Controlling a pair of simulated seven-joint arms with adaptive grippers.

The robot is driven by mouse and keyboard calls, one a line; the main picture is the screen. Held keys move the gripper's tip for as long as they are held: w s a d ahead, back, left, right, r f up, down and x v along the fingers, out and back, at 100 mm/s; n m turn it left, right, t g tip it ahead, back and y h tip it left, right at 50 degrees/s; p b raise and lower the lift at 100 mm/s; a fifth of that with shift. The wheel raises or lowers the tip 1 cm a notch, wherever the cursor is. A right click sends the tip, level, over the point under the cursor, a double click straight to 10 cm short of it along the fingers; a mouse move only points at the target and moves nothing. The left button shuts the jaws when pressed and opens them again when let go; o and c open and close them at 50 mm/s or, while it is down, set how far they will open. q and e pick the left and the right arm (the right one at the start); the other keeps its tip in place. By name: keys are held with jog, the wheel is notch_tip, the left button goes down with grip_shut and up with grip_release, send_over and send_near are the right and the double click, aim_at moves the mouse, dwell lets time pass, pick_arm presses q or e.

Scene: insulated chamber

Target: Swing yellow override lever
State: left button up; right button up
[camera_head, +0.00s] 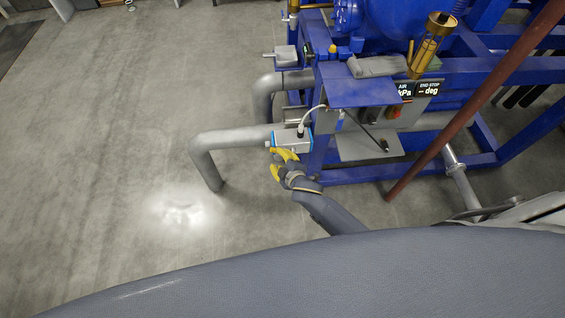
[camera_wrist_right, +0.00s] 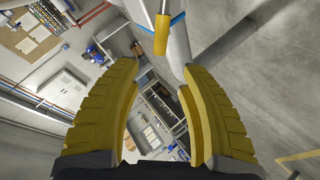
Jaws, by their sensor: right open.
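The yellow override lever (camera_wrist_right: 162,35) shows at the top of the right wrist view as a short yellow bar on a thin grey stem. It hangs beyond the fingertips, roughly centred across the gap, and is not between the fingers. My right gripper (camera_wrist_right: 158,75) has yellow ribbed fingers, spread apart and empty. In the head view my right gripper (camera_head: 281,163) is just below a grey and blue actuator box (camera_head: 291,141). There the lever cannot be told apart from the yellow fingers. My left gripper is not in view.
A blue steel frame (camera_head: 400,168) with a control panel (camera_head: 375,112) stands right of the gripper. Grey bent pipes (camera_head: 225,138) run to its left. A dark red pole (camera_head: 480,100) slants across the right side. The floor at left is clear.

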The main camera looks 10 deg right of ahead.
jog(key=v, duration=0.2)
jog(key=shift+s+d+r, duration=0.1)
jog(key=shift+s+r, duration=0.05)
jog(key=shift+s, duration=0.15)
dwell(0.4)
jog(key=s+d+f+m+g, duration=0.25)
jog(key=s+f, duration=0.25)
jog(key=f, duration=0.4)
jog(key=s+d+f+m+g+h, duration=0.1)
jog(key=s+d+f, duration=0.4)
jog(key=f, duration=0.4)
jog(key=s+d+f+m+g, duration=0.2)
jog(key=s+f, duration=0.4)
jog(key=f, duration=0.4)
jog(key=s+d+f+m+g, duration=0.1)
jog(key=s+f, duration=0.3)
jog(key=s, duration=0.7)
jog(key=s+d+f+m+g+h, duration=0.1)
jog(key=s+f, duration=0.3)
jog(key=s, duration=0.6)
jog(key=s+d+f+m+g, duration=0.2)
jog(key=s+f+g, duration=0.1)
jog(key=s, duration=0.8)
jog(key=shift+s+f, duration=0.35)
jog(key=shift+f, duration=0.3)
